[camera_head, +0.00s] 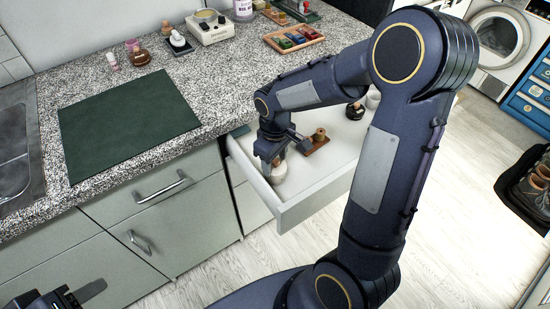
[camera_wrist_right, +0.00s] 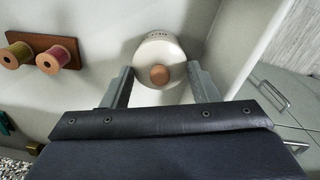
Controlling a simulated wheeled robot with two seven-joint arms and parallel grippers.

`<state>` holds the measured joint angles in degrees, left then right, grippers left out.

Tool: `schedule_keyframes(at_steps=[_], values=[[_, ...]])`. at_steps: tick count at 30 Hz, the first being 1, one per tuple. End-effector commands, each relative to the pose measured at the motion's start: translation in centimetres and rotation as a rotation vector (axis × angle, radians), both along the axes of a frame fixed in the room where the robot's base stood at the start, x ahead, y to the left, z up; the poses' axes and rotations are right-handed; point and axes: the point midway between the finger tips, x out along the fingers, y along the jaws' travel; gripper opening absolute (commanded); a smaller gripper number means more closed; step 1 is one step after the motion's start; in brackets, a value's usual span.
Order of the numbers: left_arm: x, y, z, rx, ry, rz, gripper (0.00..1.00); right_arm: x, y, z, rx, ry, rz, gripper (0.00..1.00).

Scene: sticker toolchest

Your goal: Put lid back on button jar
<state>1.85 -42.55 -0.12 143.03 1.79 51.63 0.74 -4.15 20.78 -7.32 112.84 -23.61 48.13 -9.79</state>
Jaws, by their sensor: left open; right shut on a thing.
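A round white piece with a wooden knob (camera_wrist_right: 166,48) stands in the open drawer, with small marks on its side. It also shows in the head view (camera_head: 279,175). My right gripper (camera_wrist_right: 163,88) reaches down into the drawer and is shut on it, a finger on each side. I cannot tell whether it is a lidded jar or where the lid meets it. A clear labelled jar (camera_head: 243,10) stands at the back of the counter, cut off by the top edge. My left gripper (camera_head: 70,296) is open and empty at the lower left, away from the counter.
The drawer (camera_head: 317,203) also holds a wooden spool rack (camera_head: 317,145) left of the white piece in the wrist view, and a dark bottle (camera_head: 355,111). A green mat (camera_head: 128,122) lies bare on the counter. A scale (camera_head: 211,28) and a wooden tray (camera_head: 293,38) stand behind.

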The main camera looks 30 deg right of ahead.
Motion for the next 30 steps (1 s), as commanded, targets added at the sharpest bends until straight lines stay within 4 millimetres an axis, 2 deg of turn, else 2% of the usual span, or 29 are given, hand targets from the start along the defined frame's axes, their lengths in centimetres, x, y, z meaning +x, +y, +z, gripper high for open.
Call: schedule_keyframes(at_steps=[14,15,19,21,26,30], values=[[0.00,0.00,0.01,0.000,0.000,0.000,0.50,0.01,0.00,-0.04,0.000,0.000,0.000,0.33],[0.00,0.00,0.01,0.000,0.000,0.000,0.50,0.01,0.00,-0.04,0.000,0.000,0.000,0.57],[0.00,0.00,0.02,0.000,0.000,0.000,0.50,0.01,0.00,-0.03,0.000,0.000,0.000,0.74],[0.00,0.00,0.02,0.000,0.000,0.000,0.50,0.01,0.00,-0.03,0.000,0.000,0.000,0.80],[0.00,0.00,0.01,0.000,0.000,0.000,0.50,0.01,0.00,-0.03,0.000,0.000,0.000,0.80],[0.00,0.00,0.01,0.000,0.000,0.000,0.50,-0.01,0.04,-0.04,0.001,0.000,0.000,0.95]])
